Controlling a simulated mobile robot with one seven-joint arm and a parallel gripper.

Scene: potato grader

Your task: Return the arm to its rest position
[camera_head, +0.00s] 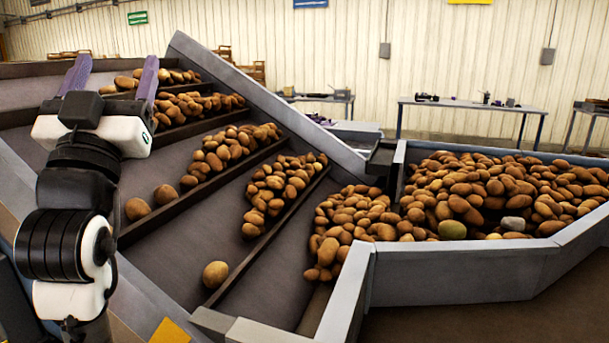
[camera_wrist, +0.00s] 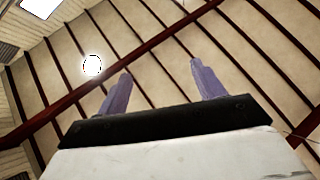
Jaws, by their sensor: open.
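My gripper (camera_head: 112,77) stands raised at the left of the head view, its two purple fingers pointing up and spread apart with nothing between them. The fingers also show in the wrist view (camera_wrist: 158,88), against the ceiling. My arm is folded upright in front of the left part of the potato grader (camera_head: 235,205). The gripper touches no potato in view. The arm hides part of the grader's lanes behind it.
Potatoes lie in sloped lanes divided by rails. The large grey bin (camera_head: 455,275) at the right holds many potatoes, a greenish one (camera_head: 452,230) and a grey lump (camera_head: 513,223) among them. A workbench (camera_head: 470,104) stands by the back wall. Air above the grader is clear.

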